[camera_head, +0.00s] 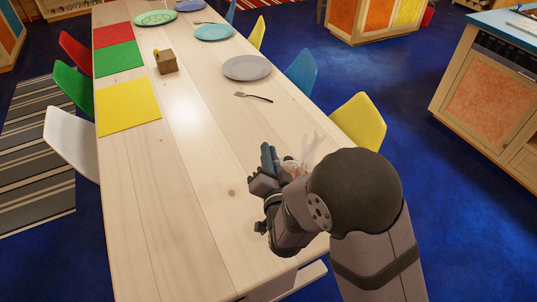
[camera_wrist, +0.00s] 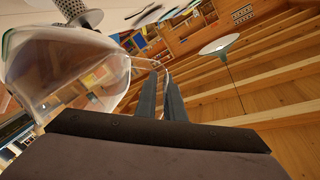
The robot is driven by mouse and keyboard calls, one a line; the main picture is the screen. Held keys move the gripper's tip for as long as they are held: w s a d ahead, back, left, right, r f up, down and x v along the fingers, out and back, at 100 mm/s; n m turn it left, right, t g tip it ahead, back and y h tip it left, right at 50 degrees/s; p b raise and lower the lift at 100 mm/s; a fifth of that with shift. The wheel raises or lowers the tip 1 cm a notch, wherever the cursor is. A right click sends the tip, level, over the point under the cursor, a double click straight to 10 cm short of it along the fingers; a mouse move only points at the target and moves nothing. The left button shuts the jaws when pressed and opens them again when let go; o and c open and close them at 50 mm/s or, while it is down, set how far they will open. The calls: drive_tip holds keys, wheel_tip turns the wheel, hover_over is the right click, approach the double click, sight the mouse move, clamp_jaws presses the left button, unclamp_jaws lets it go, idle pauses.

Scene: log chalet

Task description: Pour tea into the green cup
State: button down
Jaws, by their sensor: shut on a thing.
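A clear glass teapot (camera_wrist: 65,65) fills the upper left of the wrist view, with a perforated metal infuser (camera_wrist: 80,12) at its top edge. My gripper (camera_wrist: 164,85) is shut on the teapot's thin glass handle, beside its body. In the head view my gripper (camera_head: 269,160) is over the near right part of the table, and part of the clear teapot (camera_head: 311,148) shows past it. My arm hides much of the teapot there. I cannot tell its tilt or how much tea it holds. I see no green cup in either view.
The long wooden table (camera_head: 185,190) is clear at its near left and middle. A fork (camera_head: 254,97), a grey plate (camera_head: 247,67), a small wooden box (camera_head: 166,62) and a yellow mat (camera_head: 127,104) lie farther off. A yellow chair (camera_head: 360,121) stands at the right edge.

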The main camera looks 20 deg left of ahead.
drive_tip(key=shift+d+r+m+t+y+b, duration=0.3)
drive_tip(key=shift+d+r+m+b, duration=0.35)
drive_tip(key=shift+b, duration=0.65)
idle(1.0)
drive_tip(key=shift+d+r+m+t+b, duration=0.4)
drive_tip(key=shift+m+b, duration=0.3)
drive_tip(key=shift+b, duration=0.35)
drive_tip(key=shift+d+r+m+t+b, duration=0.2)
drive_tip(key=shift+d+m+b, duration=0.35)
drive_tip(key=shift+b, duration=0.45)
idle(1.6)
drive_tip(key=shift+a+y, duration=0.2)
drive_tip(key=shift+y, duration=0.1)
drive_tip(key=shift+a+f+n+y+p, duration=0.1)
drive_tip(key=shift+a+n+y+p, duration=0.45)
drive_tip(key=shift+n, duration=0.55)
drive_tip(key=shift+a+f+n+g+p, duration=0.1)
drive_tip(key=shift+a+n+g+p, duration=0.25)
drive_tip(key=shift+p, duration=0.35)
drive_tip(key=shift+a+f+n+g+h+p, duration=0.4)
drive_tip(key=shift+f+n+g+p, duration=0.1)
drive_tip(key=shift+f+n+p, duration=0.5)
drive_tip(key=shift+a+f+n+g+h+p, duration=0.4)
drive_tip(key=shift+f+n+p, duration=0.5)
drive_tip(key=shift+p, duration=0.3)
drive_tip(key=shift+a+f+n+g+h+p, duration=0.35)
drive_tip(key=shift+f+n+g+h+p, duration=0.15)
drive_tip(key=shift+f+n+p, duration=0.45)
